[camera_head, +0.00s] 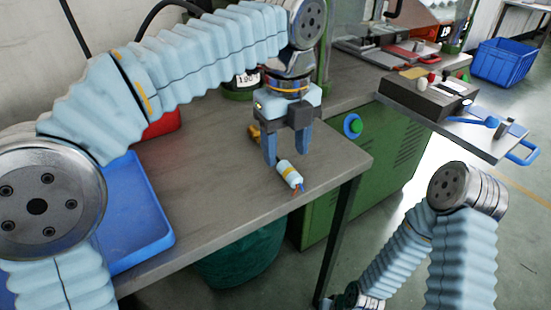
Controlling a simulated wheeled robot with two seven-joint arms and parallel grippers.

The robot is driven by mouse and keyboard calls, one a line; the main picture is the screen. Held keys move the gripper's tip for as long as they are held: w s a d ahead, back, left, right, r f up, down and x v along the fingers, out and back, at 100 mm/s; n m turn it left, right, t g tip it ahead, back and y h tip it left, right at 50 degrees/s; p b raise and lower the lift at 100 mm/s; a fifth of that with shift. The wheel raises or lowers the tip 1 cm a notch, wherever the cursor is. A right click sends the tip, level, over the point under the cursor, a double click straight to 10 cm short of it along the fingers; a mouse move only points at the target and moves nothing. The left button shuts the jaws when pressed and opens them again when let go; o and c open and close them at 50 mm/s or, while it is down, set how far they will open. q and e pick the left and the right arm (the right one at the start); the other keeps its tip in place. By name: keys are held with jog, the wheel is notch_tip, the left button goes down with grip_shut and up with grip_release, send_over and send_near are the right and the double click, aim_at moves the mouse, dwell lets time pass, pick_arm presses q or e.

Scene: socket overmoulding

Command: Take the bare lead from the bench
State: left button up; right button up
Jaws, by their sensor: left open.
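My left gripper (286,157) points down over the bench (215,195) near its right front corner, fingers apart, with nothing seen between them. A short pale cylinder (289,174) with a yellow band and a reddish end lies on the bench just below and in front of the fingertips. It appears to be the bare lead, but its fine detail is too small to tell. I see no clear contact between fingers and cylinder. My right arm hangs low at the right, away from the bench; its gripper is not visible.
A blue tray (138,215) sits on the bench at left, with a red bin (163,124) behind it. A small yellow-orange object (254,132) lies behind the gripper. A green cabinet (390,150) and a control box (428,97) stand at right. The bench front edge is close to the cylinder.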

aim_at(286, 164)
pick_arm(q)
notch_tip(286, 164, down, 4)
jog(key=shift+c, duration=0.2)
grip_shut()
